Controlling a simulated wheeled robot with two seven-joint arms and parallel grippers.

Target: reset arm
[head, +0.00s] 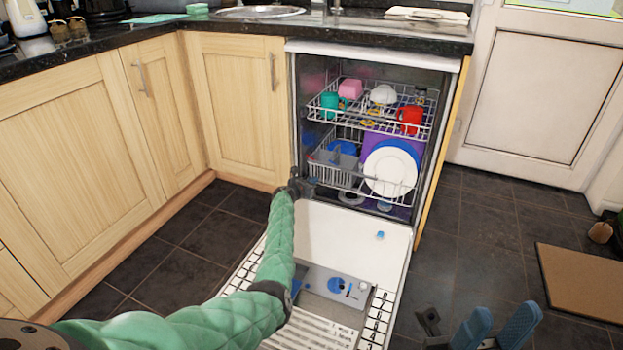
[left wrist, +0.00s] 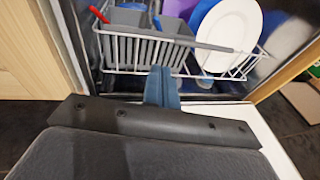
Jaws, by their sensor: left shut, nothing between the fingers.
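My left arm reaches from the lower left over the lowered dishwasher door (head: 340,232). My left gripper (head: 303,187) is at the front of the lower rack, near the grey cutlery basket (head: 335,170). In the left wrist view its blue fingers (left wrist: 162,88) are together with nothing between them, in front of the basket (left wrist: 150,50). Whether they touch the basket or rack is unclear. My right gripper (head: 497,328) is at the bottom right, over the floor, its two blue fingers apart and empty.
The dishwasher's upper rack (head: 378,118) holds cups, including a red one (head: 410,118). A white plate (head: 390,172) stands in the lower rack; it also shows in the left wrist view (left wrist: 230,35). Cupboards (head: 160,115) stand left. Floor right of the door is clear up to a brown mat (head: 585,283).

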